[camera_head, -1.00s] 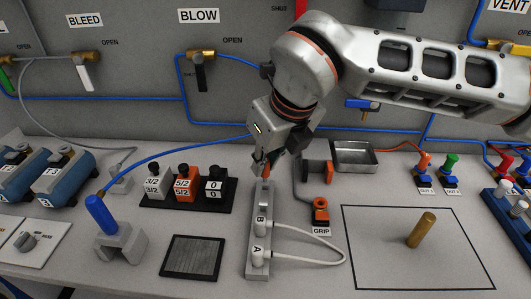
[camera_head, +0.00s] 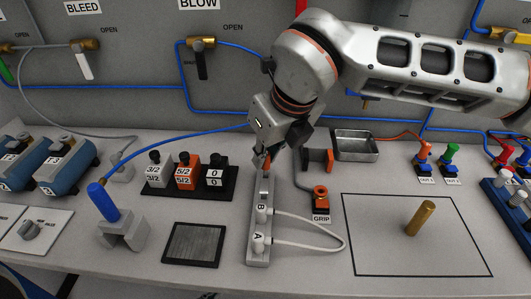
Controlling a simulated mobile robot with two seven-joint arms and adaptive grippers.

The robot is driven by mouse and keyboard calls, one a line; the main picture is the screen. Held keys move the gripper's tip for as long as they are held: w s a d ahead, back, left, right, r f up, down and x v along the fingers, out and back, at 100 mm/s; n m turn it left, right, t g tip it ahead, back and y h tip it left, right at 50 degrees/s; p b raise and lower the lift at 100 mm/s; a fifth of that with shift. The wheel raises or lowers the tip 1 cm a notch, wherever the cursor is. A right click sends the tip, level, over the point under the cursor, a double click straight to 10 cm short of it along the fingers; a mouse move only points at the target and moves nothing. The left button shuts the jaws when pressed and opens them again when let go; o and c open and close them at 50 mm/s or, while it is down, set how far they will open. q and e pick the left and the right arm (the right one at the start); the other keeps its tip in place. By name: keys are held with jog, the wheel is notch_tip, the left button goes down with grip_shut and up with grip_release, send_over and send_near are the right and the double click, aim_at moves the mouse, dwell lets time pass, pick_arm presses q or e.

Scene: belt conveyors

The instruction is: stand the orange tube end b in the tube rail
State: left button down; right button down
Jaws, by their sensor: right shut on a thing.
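The tube rail (camera_head: 259,237) is a narrow grey block on the bench. Two white tube ends, marked A and B, stand in its near and middle places, joined by a white loop. My right gripper (camera_head: 264,163) points down at the rail's far end, shut on a small orange piece (camera_head: 267,163), which looks like the orange tube end b. The fingers hide most of it, and I cannot tell whether it is seated in the rail or just above it. An orange tube (camera_head: 395,135) runs from the OUT 1 fitting behind the tray towards my arm. My left gripper is not in view.
Left of the rail stand the numbered valve blocks (camera_head: 186,175) and a dark pad (camera_head: 193,244). To the right are the orange GRIP holder (camera_head: 320,196), a metal tray (camera_head: 356,146) and a black-outlined area with a brass peg (camera_head: 421,218). A blue-handled tool (camera_head: 103,201) stands at left.

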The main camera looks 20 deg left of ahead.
jog(key=shift+f, duration=0.1)
dwell(0.7)
jog(key=shift+f+p, duration=0.35)
jog(key=shift+f, duration=0.7)
dwell(1.4)
jog(key=c, duration=2)
grip_release()
jog(key=shift+o, duration=0.6)
jog(key=o, duration=0.3)
